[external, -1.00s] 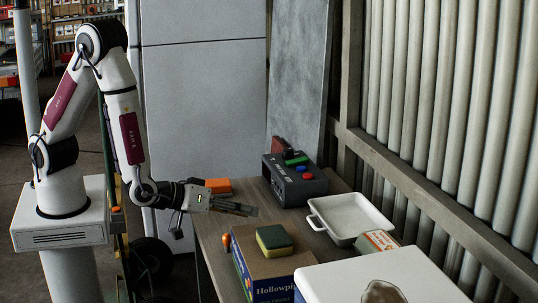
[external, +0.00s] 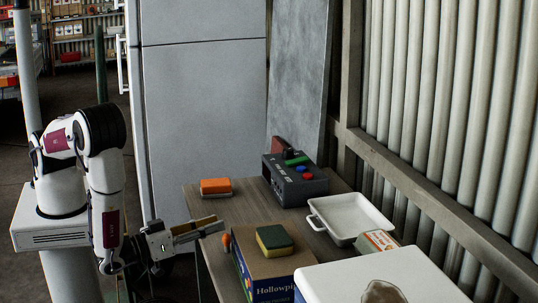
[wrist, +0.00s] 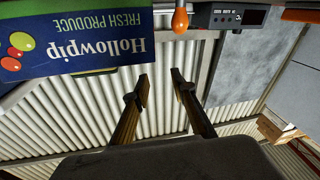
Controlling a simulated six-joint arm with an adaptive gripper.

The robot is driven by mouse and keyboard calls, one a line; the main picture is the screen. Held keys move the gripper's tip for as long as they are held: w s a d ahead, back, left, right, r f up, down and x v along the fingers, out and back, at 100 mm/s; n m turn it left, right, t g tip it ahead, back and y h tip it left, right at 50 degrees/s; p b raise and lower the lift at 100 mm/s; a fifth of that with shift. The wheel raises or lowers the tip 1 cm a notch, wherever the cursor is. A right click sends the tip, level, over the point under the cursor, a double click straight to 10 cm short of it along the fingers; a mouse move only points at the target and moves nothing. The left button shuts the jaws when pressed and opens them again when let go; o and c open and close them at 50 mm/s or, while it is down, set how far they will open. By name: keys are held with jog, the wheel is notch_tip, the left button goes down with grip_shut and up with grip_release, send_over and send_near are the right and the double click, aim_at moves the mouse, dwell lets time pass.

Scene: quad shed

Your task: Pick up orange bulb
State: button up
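The orange bulb (external: 226,242) is small and sits at the table's near-left edge, beside the Hollowpip box (external: 272,270). In the wrist view, which is upside down, the bulb (wrist: 180,20) hangs from the top edge, next to the box (wrist: 80,40). My gripper (external: 217,225) is at the table's left edge, close to the bulb in the external view. In the wrist view my gripper (wrist: 160,80) has its two fingers apart with nothing between them. The bulb appears beyond the fingertips, a little right of the gap's middle.
A green and yellow sponge (external: 274,240) lies on the box. An orange block (external: 215,186) lies at the table's back left, near a dark device with colored buttons (external: 294,180). A white tray (external: 348,216) and a carton (external: 376,241) stand right. Bare tabletop (external: 255,208) lies between.

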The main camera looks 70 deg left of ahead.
aim_at(227, 236)
jog(key=s+a+f+m+h, duration=0.1)
jog(key=s+a+f+m, duration=0.1)
jog(key=f, duration=0.5)
jog(key=shift+s+a+m+g, duration=0.3)
jog(key=shift+s+a+g, duration=0.1)
jog(key=shift+a, duration=0.25)
jog(key=shift+w+a, duration=0.15)
jog(key=shift+w, duration=1.15)
jog(key=shift+w+a+r, duration=0.1)
jog(key=shift+w+r, duration=0.1)
jog(key=shift+w, duration=0.65)
jog(key=shift+w+a+r, duration=0.1)
jog(key=shift+w+r, duration=0.05)
jog(key=shift+w, duration=0.65)
jog(key=shift+w+a, duration=0.1)
jog(key=shift+w, duration=0.85)
